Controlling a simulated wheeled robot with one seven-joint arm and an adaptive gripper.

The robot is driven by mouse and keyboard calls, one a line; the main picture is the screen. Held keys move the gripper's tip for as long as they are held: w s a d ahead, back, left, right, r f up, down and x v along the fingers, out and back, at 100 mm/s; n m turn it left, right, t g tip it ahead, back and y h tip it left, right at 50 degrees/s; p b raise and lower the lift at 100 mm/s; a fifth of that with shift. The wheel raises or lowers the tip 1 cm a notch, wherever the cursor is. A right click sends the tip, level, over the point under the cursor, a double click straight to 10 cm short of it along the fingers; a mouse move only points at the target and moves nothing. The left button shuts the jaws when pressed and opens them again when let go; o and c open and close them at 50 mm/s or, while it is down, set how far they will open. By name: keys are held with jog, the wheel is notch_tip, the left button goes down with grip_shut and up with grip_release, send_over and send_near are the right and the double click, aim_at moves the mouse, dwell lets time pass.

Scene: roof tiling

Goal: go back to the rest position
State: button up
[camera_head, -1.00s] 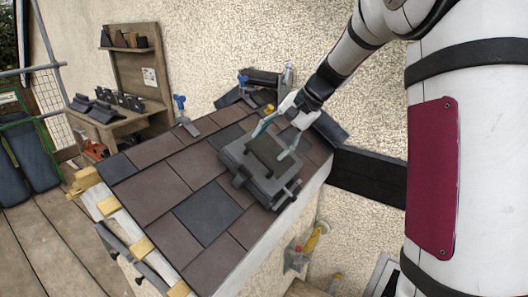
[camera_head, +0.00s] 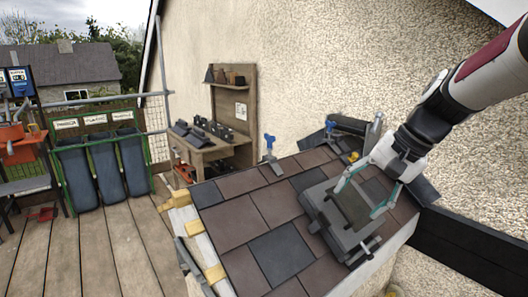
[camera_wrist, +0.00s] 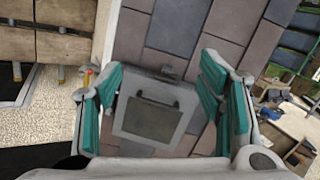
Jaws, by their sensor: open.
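My gripper (camera_head: 364,205) is open, its two teal-padded fingers spread apart above a grey box-like fixture (camera_head: 318,203) on the tiled roof. In the wrist view, my gripper (camera_wrist: 162,105) frames the fixture (camera_wrist: 148,142), which has a dark recessed square on top and lies below and between the fingers. Nothing shows held between the fingers. In the head view, the fingers overlap the fixture's right part; whether they touch it is hard to tell.
The tiled roof (camera_head: 245,207) has brown and dark slates. Blue-handled clamps (camera_head: 270,150) stand along its upper edge. A wooden workbench (camera_head: 215,150) is against the wall. Green-framed bins (camera_head: 103,170) stand at left on a plank floor (camera_head: 110,245). A dark beam (camera_head: 470,245) runs at right.

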jog(key=s+a+r+n+h+p, duration=0.1)
jog(key=s+n, duration=0.6)
jog(key=s, duration=2)
jog(key=r+h+p, duration=0.1)
jog(key=h+p, duration=0.1)
jog(key=h, duration=0.1)
jog(key=shift+a+t+p, duration=0.25)
jog(key=shift+t+p, duration=0.15)
jog(key=shift+w, duration=0.1)
